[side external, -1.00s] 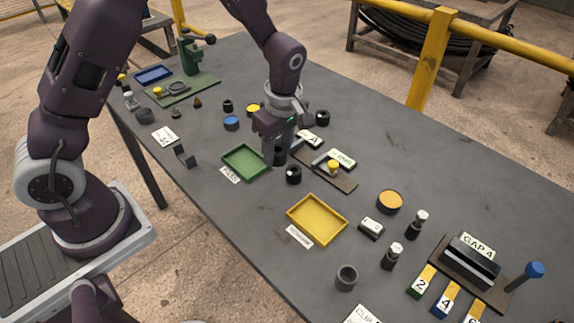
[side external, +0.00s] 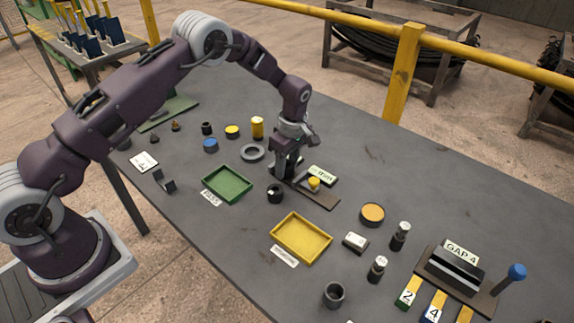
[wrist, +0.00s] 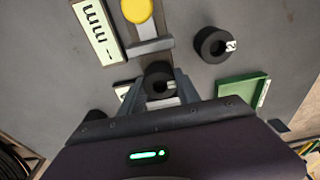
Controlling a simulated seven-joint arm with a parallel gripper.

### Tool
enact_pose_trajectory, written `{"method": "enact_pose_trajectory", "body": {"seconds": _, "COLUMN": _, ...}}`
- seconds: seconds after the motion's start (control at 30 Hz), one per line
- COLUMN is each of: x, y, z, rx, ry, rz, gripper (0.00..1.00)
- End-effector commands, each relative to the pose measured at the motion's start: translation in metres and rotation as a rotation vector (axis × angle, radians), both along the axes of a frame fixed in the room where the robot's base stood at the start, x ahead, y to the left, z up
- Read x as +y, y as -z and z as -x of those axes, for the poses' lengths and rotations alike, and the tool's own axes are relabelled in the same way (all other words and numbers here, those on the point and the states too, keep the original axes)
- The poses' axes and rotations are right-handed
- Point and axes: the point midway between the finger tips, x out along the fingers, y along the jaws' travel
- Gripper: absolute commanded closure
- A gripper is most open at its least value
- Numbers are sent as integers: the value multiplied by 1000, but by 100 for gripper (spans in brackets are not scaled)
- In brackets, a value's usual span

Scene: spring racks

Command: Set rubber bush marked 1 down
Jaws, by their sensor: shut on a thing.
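My gripper (side external: 287,168) is low over the far-left end of a brown plate with a yellow-topped piece (side external: 314,184). In the wrist view the gripper (wrist: 160,88) is shut on a black rubber bush (wrist: 150,78) with a white tag; its number is too small to read. The bush lines up with the grey bar on the plate. I cannot tell whether it touches the surface below. A second black bush, apparently tagged 2 (wrist: 207,41), stands free on the table, left of the plate in the side view (side external: 274,194).
A green tray (side external: 207,189) and a yellow tray (side external: 284,250) lie in front. A grey ring (side external: 252,152) and yellow cylinder (side external: 257,127) stand behind the gripper. An "mm" label (side external: 322,174) lies beside the plate. The table behind right is clear.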

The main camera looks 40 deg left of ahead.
Motion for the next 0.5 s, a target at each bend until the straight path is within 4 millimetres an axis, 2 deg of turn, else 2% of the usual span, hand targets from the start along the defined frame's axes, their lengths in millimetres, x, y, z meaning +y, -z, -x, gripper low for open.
{"method": "enact_pose_trajectory", "body": {"seconds": 0.3, "x": 0, "y": 3, "z": -1, "rx": -2, "ry": 0, "rz": 0, "gripper": 100}}
{"method": "enact_pose_trajectory", "body": {"seconds": 0.33, "x": 0, "y": 3, "z": -1, "rx": -3, "ry": 0, "rz": 0, "gripper": 55}}
{"method": "enact_pose_trajectory", "body": {"seconds": 0.4, "x": 0, "y": 2, "z": -1, "rx": -3, "ry": 0, "rz": 0, "gripper": 42}}
{"method": "enact_pose_trajectory", "body": {"seconds": 0.5, "x": 0, "y": 2, "z": -1, "rx": -3, "ry": 0, "rz": 0, "gripper": 40}}
